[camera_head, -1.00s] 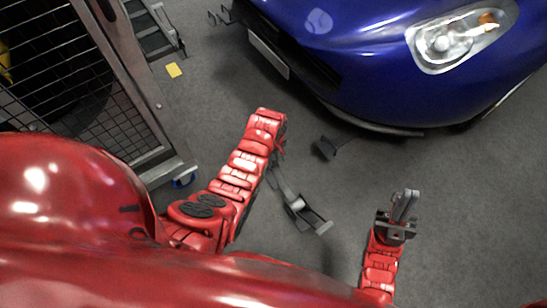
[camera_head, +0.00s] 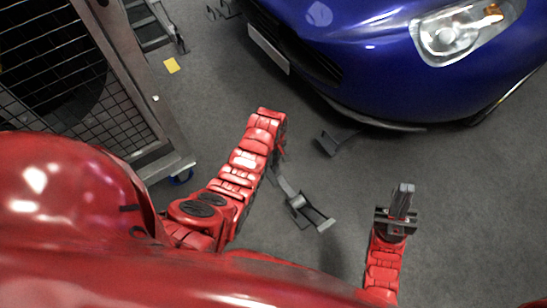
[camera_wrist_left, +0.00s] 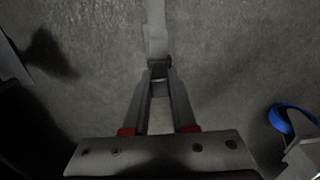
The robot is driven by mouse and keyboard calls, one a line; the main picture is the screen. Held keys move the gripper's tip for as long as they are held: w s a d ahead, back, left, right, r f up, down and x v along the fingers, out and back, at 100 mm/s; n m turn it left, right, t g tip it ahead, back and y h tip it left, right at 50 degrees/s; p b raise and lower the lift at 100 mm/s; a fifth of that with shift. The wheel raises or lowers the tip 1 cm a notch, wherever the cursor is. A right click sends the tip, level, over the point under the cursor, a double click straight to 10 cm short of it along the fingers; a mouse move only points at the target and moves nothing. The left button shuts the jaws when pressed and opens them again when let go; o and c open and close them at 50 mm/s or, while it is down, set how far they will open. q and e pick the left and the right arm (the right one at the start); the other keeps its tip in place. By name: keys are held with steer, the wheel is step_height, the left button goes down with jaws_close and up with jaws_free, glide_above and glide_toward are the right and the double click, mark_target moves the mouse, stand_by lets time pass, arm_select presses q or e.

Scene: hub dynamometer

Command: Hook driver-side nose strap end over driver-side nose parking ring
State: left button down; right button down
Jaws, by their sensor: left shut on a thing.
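My left gripper (camera_head: 277,162) is low over the floor in front of the blue car's nose. In the left wrist view its fingers (camera_wrist_left: 160,72) are closed on the end of a grey strap (camera_wrist_left: 155,30), which runs away from the fingertips to the top of the picture. In the head view a grey strap piece with a metal frame (camera_head: 313,215) lies just beyond the left gripper. My right gripper (camera_head: 400,203) is apart to the right, its fingers close together with nothing visible between them. I cannot make out a parking ring for certain.
The blue car (camera_head: 370,60) fills the top right. A dark angled bracket (camera_head: 330,143) stands on the floor by its nose. Floor between the grippers is mostly clear.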

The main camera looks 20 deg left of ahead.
arm_select(q)
steer(key=shift+f, duration=0.25)
steer(key=shift+f+b, duration=0.65)
steer(key=shift+f, duration=0.75)
steer(key=c, duration=0.6)
jaws_free()
steer(key=shift+c, duration=0.2)
